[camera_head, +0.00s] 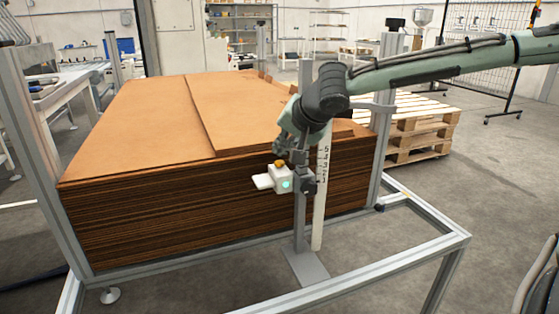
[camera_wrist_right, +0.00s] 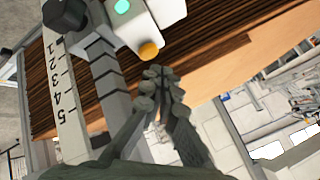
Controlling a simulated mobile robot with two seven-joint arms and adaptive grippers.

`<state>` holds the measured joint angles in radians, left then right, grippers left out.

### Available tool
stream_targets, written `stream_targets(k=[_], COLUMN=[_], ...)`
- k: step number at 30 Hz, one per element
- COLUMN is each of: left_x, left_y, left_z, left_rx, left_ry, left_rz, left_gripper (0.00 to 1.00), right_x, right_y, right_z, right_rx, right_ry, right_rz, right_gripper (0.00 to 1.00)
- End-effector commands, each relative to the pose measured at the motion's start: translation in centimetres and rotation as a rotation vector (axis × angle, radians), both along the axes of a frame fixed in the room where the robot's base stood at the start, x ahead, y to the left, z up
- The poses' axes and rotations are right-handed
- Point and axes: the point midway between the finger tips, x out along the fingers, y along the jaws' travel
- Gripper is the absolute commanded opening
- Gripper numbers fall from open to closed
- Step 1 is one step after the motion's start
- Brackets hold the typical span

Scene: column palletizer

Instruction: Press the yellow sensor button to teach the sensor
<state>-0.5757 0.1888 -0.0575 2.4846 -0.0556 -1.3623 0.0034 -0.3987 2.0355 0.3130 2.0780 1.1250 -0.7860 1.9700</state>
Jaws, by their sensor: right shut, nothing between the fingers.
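The white sensor (camera_head: 278,181) is mounted on a grey upright post in front of the cardboard stack. It has a yellow button (camera_head: 280,163) on top and a lit green spot (camera_head: 286,184) on its face. My right gripper (camera_head: 281,152) is shut and empty, just above the yellow button. In the right wrist view, the fingertips (camera_wrist_right: 157,72) are close to the yellow button (camera_wrist_right: 149,50), with the white sensor (camera_wrist_right: 150,15) beyond it. I cannot tell whether they touch. My left gripper is not in view.
A tall stack of brown cardboard sheets (camera_head: 130,120) stands behind the sensor. A white numbered scale (camera_head: 321,200) stands beside the post. A metal frame (camera_head: 400,252) surrounds the stack. Wooden pallets (camera_head: 420,130) lie behind at right.

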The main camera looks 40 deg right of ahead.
Motion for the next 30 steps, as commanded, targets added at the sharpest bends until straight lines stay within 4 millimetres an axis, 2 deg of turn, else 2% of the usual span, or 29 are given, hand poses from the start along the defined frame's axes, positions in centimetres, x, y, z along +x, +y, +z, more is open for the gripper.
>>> stream_targets(k=[5, 18, 30], left_x=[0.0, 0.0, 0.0], left_y=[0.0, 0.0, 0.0], left_z=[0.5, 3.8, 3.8], left_rx=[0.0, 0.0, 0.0], left_ry=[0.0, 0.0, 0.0], left_rz=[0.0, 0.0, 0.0], left_gripper=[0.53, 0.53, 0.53], right_x=[0.0, 0.0, 0.0], right_y=[0.0, 0.0, 0.0], right_z=[0.7, 4.9, 5.0], right_rx=[0.0, 0.0, 0.0], right_ry=[-0.001, -0.001, -0.001], right_rz=[0.001, 0.001, 0.001], right_gripper=[0.0, 0.0, 0.0])
